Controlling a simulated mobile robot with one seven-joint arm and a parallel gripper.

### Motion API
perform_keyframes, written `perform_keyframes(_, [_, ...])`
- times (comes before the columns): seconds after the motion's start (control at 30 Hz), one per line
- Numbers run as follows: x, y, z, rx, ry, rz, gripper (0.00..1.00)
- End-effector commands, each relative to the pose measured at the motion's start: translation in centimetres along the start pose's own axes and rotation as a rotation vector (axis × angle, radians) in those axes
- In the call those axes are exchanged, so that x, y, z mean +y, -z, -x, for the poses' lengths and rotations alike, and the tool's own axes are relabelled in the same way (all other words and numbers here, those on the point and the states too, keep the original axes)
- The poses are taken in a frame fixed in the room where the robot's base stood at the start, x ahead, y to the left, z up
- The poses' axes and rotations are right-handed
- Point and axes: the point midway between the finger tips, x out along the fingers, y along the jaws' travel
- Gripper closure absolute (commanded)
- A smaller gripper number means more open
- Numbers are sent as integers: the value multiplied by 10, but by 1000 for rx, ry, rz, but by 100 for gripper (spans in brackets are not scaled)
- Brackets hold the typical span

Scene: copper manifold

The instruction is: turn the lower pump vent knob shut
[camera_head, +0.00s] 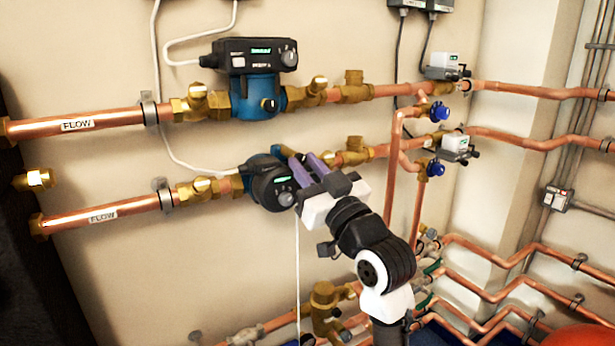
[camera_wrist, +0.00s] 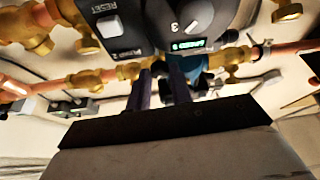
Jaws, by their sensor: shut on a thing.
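The lower pump (camera_head: 270,188) has a dark control head with a lit green display and sits on the lower copper line. The head and its display also show in the wrist view (camera_wrist: 188,45), above my fingers. My gripper (camera_head: 298,163) comes in from the lower right, with its purple fingers at the right side of the pump head, by the blue body. In the wrist view my fingers (camera_wrist: 162,75) point at the blue pump body (camera_wrist: 190,66) and are closed on the vent knob.
The upper pump (camera_head: 257,83) is on the parallel copper line above. Brass valves (camera_head: 353,158) flank the lower pump. Blue-handled valves (camera_head: 435,168) and vertical copper pipes stand to the right. A white cable (camera_head: 172,100) hangs on the wall. More pipes run below my arm.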

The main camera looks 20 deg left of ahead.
Motion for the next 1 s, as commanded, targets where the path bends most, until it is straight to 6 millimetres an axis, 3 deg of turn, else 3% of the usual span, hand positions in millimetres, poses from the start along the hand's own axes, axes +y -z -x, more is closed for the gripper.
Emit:
perform_keyframes(0.37, [0, 0, 0, -1, 10, 24, 100])
perform_keyframes(0.4, [0, 0, 0, -1, 10, 24, 73])
perform_keyframes(0.53, [0, 0, 0, -1, 10, 24, 57])
perform_keyframes(0.83, [0, 0, 2, 0, 10, 24, 57])
perform_keyframes(1.0, [1, -1, 20, 1, 7, 24, 57])
